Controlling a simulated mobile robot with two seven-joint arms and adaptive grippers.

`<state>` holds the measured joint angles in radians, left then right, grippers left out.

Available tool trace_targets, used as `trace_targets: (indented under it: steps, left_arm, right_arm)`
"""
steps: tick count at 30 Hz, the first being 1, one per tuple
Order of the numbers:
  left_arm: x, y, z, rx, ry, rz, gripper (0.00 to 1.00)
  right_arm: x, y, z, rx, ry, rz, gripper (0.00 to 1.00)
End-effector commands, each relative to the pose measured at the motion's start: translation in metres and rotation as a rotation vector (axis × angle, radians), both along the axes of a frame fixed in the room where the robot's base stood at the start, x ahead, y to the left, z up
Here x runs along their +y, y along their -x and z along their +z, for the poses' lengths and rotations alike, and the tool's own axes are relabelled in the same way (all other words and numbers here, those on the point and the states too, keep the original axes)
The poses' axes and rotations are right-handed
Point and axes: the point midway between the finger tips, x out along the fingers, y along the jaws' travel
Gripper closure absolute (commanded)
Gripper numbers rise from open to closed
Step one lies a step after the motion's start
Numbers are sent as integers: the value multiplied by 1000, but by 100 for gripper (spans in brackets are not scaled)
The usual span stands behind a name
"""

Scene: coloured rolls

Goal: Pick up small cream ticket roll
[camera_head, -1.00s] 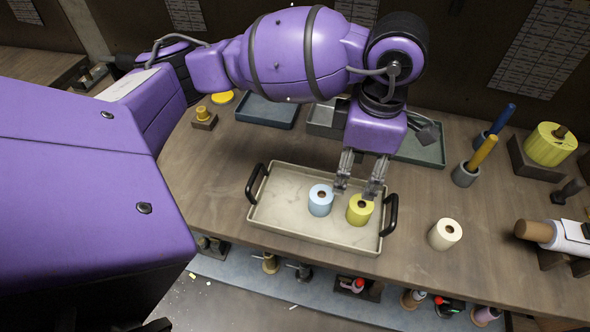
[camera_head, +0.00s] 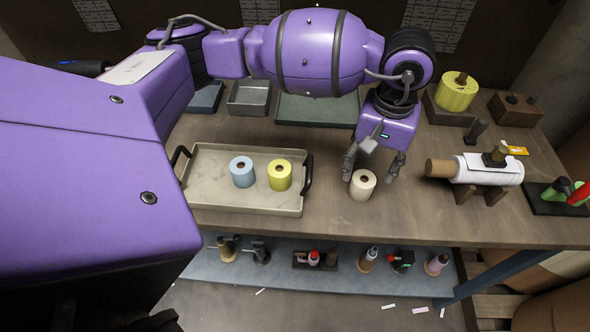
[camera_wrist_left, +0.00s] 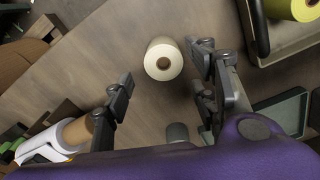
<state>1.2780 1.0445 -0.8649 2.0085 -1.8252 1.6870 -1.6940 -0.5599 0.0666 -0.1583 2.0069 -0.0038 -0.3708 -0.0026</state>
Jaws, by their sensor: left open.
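The small cream ticket roll (camera_head: 362,185) stands upright on the wooden table, just right of the tray. My left gripper (camera_head: 372,166) is open above and just behind it, with one finger to each side of the roll in the head view. In the left wrist view the cream roll (camera_wrist_left: 163,60) lies ahead of the spread fingers of my left gripper (camera_wrist_left: 160,85), closer to the right-hand finger. Nothing is between the fingers. My right gripper is not in view.
A tray (camera_head: 225,201) with dark handles holds a blue roll (camera_head: 242,172) and a yellow roll (camera_head: 280,175) left of the gripper. A large white roll on a brown core (camera_head: 480,170) lies on a stand to the right. The table is clear in front of the cream roll.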

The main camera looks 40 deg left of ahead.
Motion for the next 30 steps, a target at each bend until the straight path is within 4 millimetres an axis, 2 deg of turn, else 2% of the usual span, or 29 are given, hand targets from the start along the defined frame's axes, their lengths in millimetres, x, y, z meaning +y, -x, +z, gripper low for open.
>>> trace_targets:
  steps: [9, 13, 22, 30]
  left_arm:
    - [2, 6, -42, 4, -1, 4, 47]
    - [1, 5, -59, 4, 1, 3, 47]
    - [1, 4, -65, 2, 0, 3, 47]
    - [1, 4, -64, 1, 0, 2, 82]
  right_arm:
    - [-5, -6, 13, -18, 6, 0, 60]
    - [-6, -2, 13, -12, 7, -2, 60]
    - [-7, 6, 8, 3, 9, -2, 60]
    - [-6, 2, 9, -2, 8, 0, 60]
